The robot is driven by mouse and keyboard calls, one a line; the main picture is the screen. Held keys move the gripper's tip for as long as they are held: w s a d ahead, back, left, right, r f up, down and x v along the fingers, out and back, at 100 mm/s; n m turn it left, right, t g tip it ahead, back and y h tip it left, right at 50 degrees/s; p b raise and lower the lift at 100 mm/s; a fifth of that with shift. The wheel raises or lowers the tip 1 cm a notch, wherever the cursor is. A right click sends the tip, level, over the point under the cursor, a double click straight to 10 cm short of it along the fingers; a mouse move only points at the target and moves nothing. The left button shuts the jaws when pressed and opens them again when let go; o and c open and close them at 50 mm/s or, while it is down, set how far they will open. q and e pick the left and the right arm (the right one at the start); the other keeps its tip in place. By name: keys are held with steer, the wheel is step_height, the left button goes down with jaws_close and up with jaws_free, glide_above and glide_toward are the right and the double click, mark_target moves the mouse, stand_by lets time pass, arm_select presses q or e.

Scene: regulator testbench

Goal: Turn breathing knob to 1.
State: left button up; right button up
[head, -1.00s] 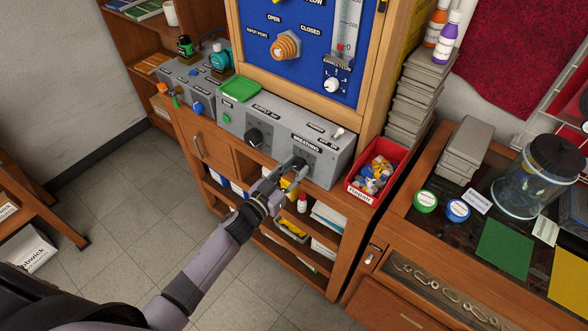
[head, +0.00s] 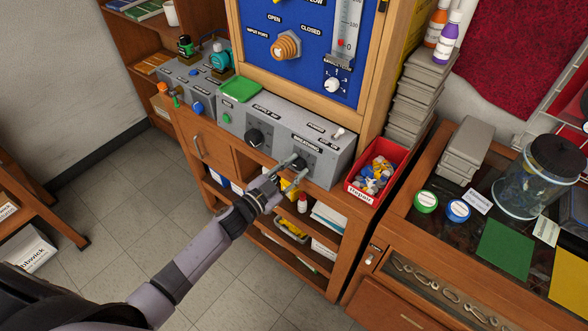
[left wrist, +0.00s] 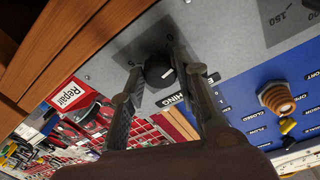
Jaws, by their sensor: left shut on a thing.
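The breathing knob is a round black knob on the front of the grey control box (head: 280,133), under the BREATHING label. In the left wrist view the breathing knob (left wrist: 159,69) sits between my fingers, with a short white mark on its face. I cannot read which number the mark points to. My left gripper (head: 295,167) reaches up to the box front and is shut on the knob; it also shows in the left wrist view (left wrist: 158,80). In the head view the fingers partly cover the knob. My right gripper is not in view.
Another black knob (head: 255,137) is on the same box, to the left. A red Repair bin (head: 357,188) stands close to the right of the box. A blue panel (head: 300,45) rises behind it. Open shelves with bottles lie below.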

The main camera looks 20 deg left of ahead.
arm_select(q)
steer(key=m+g, duration=0.1)
steer(key=m, duration=0.4)
steer(key=shift+a+h, duration=0.1)
steer(key=shift+h, duration=0.3)
steer(key=shift+m, duration=0.4)
steer(key=o, duration=1.2)
steer(key=shift+c, duration=0.2)
steer(key=shift+s+a, duration=0.1)
steer(key=shift+s, duration=0.05)
steer(key=v, duration=1.1)
steer(key=shift+s+a, duration=0.25)
